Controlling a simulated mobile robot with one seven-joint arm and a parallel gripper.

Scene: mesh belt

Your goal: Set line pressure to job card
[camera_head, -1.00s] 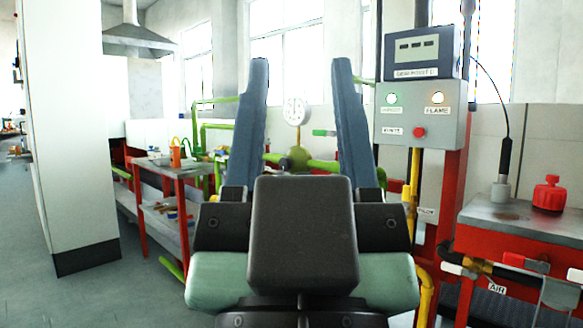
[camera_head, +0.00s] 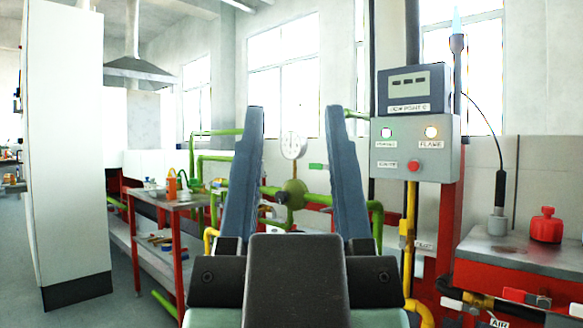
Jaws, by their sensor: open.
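My gripper (camera_head: 295,125) is open in the middle of the head view, its two blue fingers standing upright with nothing between them up close. Between the fingers, farther off, a round white pressure gauge (camera_head: 293,146) sits above a rounded olive-green fitting (camera_head: 293,193) on green pipework (camera_head: 242,178). The gauge's reading is too small to tell. Parts of the pipework are hidden behind the fingers. No job card can be made out.
A grey control box (camera_head: 410,148) with a green lamp, an amber lamp marked FLAME and a red button stands at right, under a dew-point display (camera_head: 409,90). A red bench (camera_head: 520,262) is at lower right. A red table (camera_head: 175,205) stands left, beside a tall white cabinet (camera_head: 70,150).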

